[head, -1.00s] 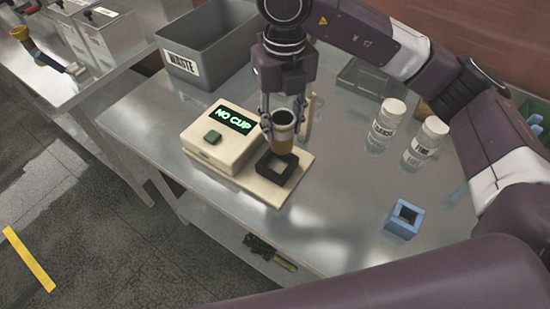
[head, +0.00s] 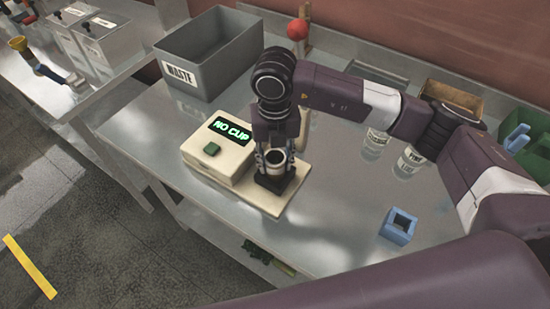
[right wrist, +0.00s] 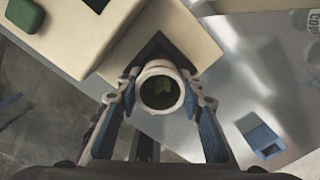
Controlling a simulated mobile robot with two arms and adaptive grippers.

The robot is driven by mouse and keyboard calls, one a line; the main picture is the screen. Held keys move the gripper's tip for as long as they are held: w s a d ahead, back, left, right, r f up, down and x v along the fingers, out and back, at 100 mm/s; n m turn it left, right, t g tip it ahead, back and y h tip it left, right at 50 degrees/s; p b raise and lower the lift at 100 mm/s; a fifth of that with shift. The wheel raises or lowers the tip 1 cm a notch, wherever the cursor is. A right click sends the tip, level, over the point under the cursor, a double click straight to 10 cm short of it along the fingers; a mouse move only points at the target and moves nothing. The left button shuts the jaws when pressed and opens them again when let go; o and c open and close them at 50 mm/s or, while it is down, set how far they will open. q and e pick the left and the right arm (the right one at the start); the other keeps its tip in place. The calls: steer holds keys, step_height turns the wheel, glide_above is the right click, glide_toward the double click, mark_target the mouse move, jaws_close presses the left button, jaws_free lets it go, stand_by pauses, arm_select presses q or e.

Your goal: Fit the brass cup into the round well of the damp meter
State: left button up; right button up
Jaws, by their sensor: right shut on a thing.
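The cup (head: 276,157), with a pale rim and dark inside, is upright between the fingers of my right gripper (head: 276,164), which is shut on it. In the right wrist view the cup (right wrist: 160,92) shows from above, gripped on both sides. The cream damp meter (head: 207,171) has a green button and a display (head: 231,130) reading "NO CUP". Its black square-sided holder (head: 275,183) is directly below the cup. The cup's lower end and the holder's opening are hidden, so I cannot tell how deep it sits. My left gripper is out of view.
A grey WASTE bin (head: 208,58) stands behind the meter. White-lidded jars (head: 410,160) are partly behind my right arm. A blue square block (head: 398,226) with a hole lies at right. The table's front is mostly clear.

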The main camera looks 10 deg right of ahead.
steer(key=shift+f, duration=0.35)
steer(key=o, duration=1.3)
steer(key=shift+r, duration=0.2)
steer(key=shift+w+r+b, duration=0.15)
steer(key=shift+r+b, duration=0.2)
steer(key=shift+b, duration=0.05)
step_height(320, 180, up, 10)
steer(key=b, duration=0.3)
steer(key=shift+f, duration=0.1)
steer(key=shift+r, duration=0.7)
steer(key=shift+s+f, duration=0.1)
steer(key=shift+s, duration=0.1)
